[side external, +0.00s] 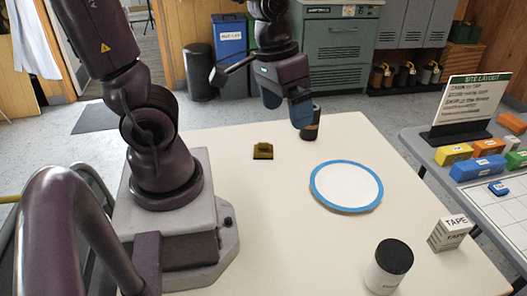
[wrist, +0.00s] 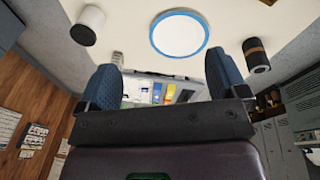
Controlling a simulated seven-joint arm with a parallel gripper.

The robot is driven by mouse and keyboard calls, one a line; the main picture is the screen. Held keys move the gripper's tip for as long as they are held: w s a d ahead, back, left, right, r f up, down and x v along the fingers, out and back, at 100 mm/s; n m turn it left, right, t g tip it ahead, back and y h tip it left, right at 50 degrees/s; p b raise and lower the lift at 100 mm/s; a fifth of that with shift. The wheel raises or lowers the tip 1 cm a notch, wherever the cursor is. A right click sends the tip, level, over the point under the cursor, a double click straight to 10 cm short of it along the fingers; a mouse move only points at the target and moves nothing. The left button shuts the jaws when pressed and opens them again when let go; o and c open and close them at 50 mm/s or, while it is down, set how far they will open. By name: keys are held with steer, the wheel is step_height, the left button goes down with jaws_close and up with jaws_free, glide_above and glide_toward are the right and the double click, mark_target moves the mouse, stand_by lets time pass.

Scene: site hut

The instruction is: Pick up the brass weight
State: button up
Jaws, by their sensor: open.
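The brass weight (side external: 263,151) is a small, dark golden block with a raised top, on the cream table left of the plate in the side view. Only a sliver of a brass-coloured thing (wrist: 268,2) shows at the top edge of the wrist view. My gripper (side external: 286,105) hangs above the table's far edge, up and to the right of the weight and apart from it. Its two blue-padded fingers are spread in the wrist view (wrist: 163,80), with nothing between them.
A dark cylinder with a tan band (side external: 311,125) stands close by my fingertips in the side view. A blue-rimmed white plate (side external: 346,184) lies mid-table. A black-lidded white can (side external: 388,270) and a tape box (side external: 450,233) stand at the near right.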

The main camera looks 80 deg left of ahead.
steer(key=a+f+n+g, duration=0.1)
steer(key=a+f+n, duration=0.3)
steer(key=f, duration=0.3)
steer(key=n+y, duration=0.5)
steer(key=n, duration=0.3)
glide_toward(263, 144)
steer(key=x, duration=0.5)
steer(key=shift+s+a, duration=0.1)
steer(key=shift+s, duration=0.25)
steer(key=shift+w+x, duration=0.2)
steer(key=shift+x, duration=1.35)
steer(key=shift+w+x, duration=0.2)
steer(key=shift+x, duration=1.3)
steer(key=c, duration=1.2)
steer(key=shift+c, duration=0.2)
